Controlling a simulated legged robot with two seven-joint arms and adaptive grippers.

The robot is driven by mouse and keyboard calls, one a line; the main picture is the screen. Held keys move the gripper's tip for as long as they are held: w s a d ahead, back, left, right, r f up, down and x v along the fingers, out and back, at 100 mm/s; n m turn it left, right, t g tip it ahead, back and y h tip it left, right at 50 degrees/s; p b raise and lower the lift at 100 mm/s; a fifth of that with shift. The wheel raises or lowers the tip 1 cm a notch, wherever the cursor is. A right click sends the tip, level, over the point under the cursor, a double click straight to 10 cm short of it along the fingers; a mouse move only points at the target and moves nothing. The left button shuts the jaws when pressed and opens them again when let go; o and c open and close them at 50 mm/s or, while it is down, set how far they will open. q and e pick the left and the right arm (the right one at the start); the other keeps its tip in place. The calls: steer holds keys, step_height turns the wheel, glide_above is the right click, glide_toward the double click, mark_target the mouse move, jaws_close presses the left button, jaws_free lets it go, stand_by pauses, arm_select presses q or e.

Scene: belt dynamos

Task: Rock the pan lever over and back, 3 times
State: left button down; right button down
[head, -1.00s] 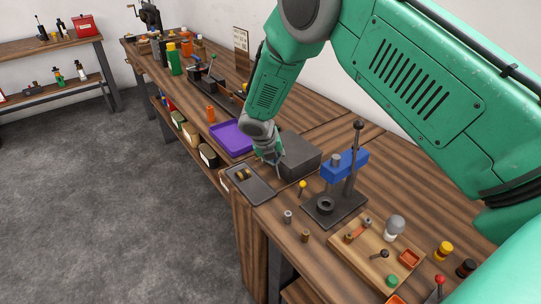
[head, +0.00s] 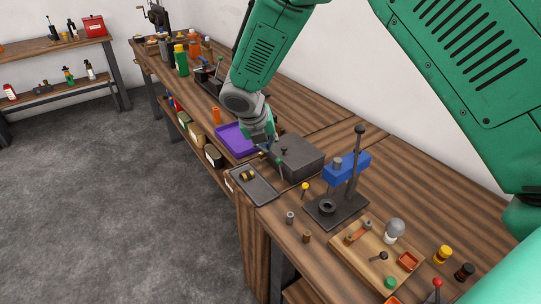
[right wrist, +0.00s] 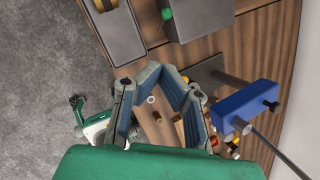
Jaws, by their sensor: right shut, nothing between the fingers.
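No lever is labelled as the pan lever. A short thin lever with a green knob (head: 280,161) stands at the near left side of a dark grey box (head: 304,155) on the bench. The green knob also shows in the right wrist view (right wrist: 167,14). My right gripper (head: 269,146) is shut and empty, at the box's far left corner, just behind the lever in the picture. I cannot tell whether it touches the box. In the right wrist view its fingers (right wrist: 163,68) meet at the tips. My left gripper is not in view.
A grey tray (head: 264,192) with brass parts lies in front of the box, and a purple tray (head: 232,141) lies behind left. A blue-headed press (head: 345,167) and a yellow-knobbed pin (head: 304,186) stand to the right. A wooden board (head: 350,256) holds small parts.

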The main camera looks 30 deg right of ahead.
steer(key=m+b, duration=0.4)
steer(key=m, duration=0.2)
steer(key=m+t+h+b, duration=0.25)
steer(key=m+b, duration=1.25)
steer(key=m, duration=1.1)
glide_toward(278, 161)
steer(key=shift+t+y, duration=0.25)
steer(key=shift+t, duration=0.2)
steer(key=x, duration=0.8)
steer(key=shift+s+d+f, duration=0.1)
steer(key=shift+s+d, duration=0.1)
